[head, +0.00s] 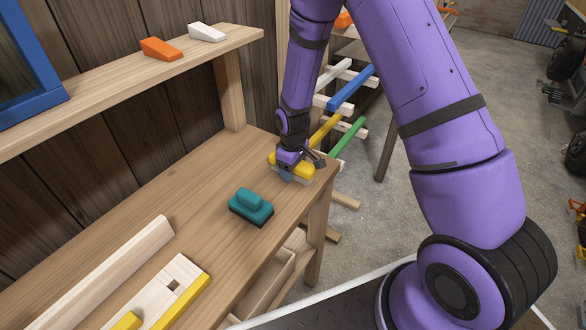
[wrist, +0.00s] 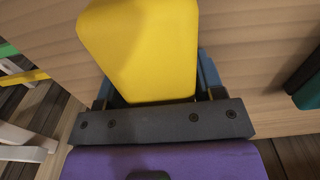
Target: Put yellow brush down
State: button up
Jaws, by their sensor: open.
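The yellow brush (head: 302,168) is at the right end of the wooden workbench (head: 150,200), near its edge, and appears to rest on the top. My gripper (head: 288,174) is right over it. In the wrist view, the brush's yellow body (wrist: 145,45) fills the space between the blue fingers of my gripper (wrist: 155,82), one on each side. The jaws are open around the brush. Its underside is mostly hidden, so contact with the bench is hard to confirm.
A teal brush (head: 251,206) stands left of my gripper on the bench. A wooden bar (head: 105,275) and a block with a square hole (head: 175,290) lie nearer the front left. A shelf (head: 120,85) holds an orange wedge (head: 161,49) and a white wedge (head: 207,32).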

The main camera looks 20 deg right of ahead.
jog(key=shift+s+a+f, duration=0.1)
jog(key=shift+s+a, duration=0.1)
notch_tip(320, 180, up, 13)
jog(key=shift+w+f, duration=0.1)
jog(key=shift+f, duration=0.1)
jog(key=s+d+r+m+t, duration=0.15)
jog(key=s+r, duration=0.35)
jog(key=r, duration=0.5)
jog(key=s+d+r+m+t, duration=0.1)
jog(key=s+d+r+m, duration=0.15)
jog(key=s+r, duration=0.55)
jog(key=s+d+r+m+t, duration=0.1)
jog(key=s+r, duration=0.4)
jog(key=s, duration=0.3)
jog(key=s+d+r+m+t, duration=0.1)
jog(key=s+d+r+m, duration=0.1)
jog(key=s+r, duration=0.4)
jog(key=shift+s+t, duration=0.35)
jog(key=shift+s, duration=0.8)
jog(key=shift+o, duration=0.4)
